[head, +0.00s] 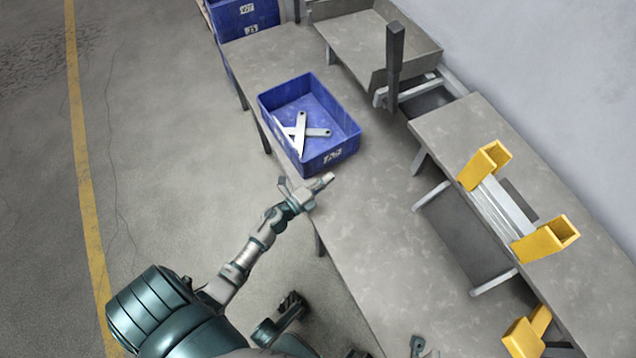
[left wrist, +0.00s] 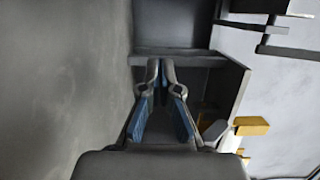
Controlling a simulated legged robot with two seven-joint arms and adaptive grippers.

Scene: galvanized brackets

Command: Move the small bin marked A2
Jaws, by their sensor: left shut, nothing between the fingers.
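A small blue bin (head: 312,150) stands on the grey table (head: 350,225), its printed front label (head: 332,156) too small to read surely. Several flat metal pieces (head: 302,131) lie inside it. My left gripper (head: 328,180) is just in front of the bin's near side in the head view, apart from its walls as far as I can tell. In the left wrist view its blue-padded fingers (left wrist: 159,68) meet at the tips with nothing between them. A grey-teal part at the bottom edge (head: 418,346) seems to be my right gripper, mostly cut off.
More blue bins (head: 245,18) are at the far left end. A grey tray (head: 360,40) and a dark post (head: 395,55) stand behind. Yellow holders (head: 545,238) with metal strips (head: 497,208) sit on the right bench. The table's near part is clear.

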